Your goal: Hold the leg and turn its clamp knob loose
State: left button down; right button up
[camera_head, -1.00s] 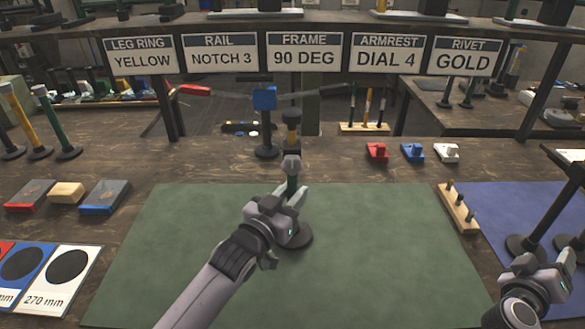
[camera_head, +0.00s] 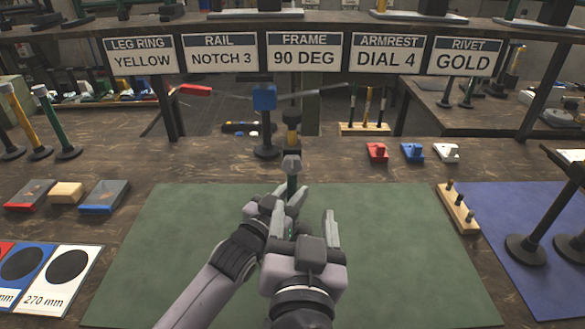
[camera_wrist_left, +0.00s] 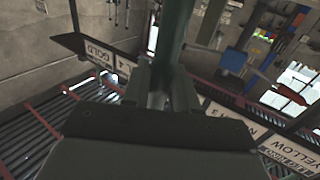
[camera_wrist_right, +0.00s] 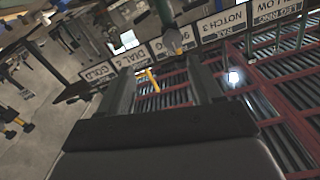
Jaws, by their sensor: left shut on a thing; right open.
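The leg (camera_head: 292,183) stands upright on the green mat, with a dark green post and a yellow band near its dark top. Its grey clamp knob (camera_head: 291,163) faces me and also shows beyond the fingertips in the right wrist view (camera_wrist_right: 174,42). My left gripper (camera_head: 287,197) is shut on the leg's post below the knob; the post (camera_wrist_left: 175,35) runs between its fingers in the left wrist view. My right gripper (camera_head: 304,214) is open and empty, in front of the leg and short of the knob. It hides the leg's base in the head view.
The green mat (camera_head: 410,250) is clear around the arms. A wooden peg block (camera_head: 458,210) stands at its right edge. Behind the leg stands a post with a blue block (camera_head: 264,97). Red, blue and white small parts (camera_head: 412,152) sit at the back right.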

aim_at(293, 167)
jog(key=shift+y, duration=0.3)
jog(key=w, duration=0.3)
jog(key=w+a, duration=0.1)
jog(key=w, duration=0.7)
jog(key=shift+w+a+r, duration=0.15)
jog(key=shift+a+r, duration=0.05)
jog(key=shift+r, duration=0.2)
jog(key=c, duration=1.1)
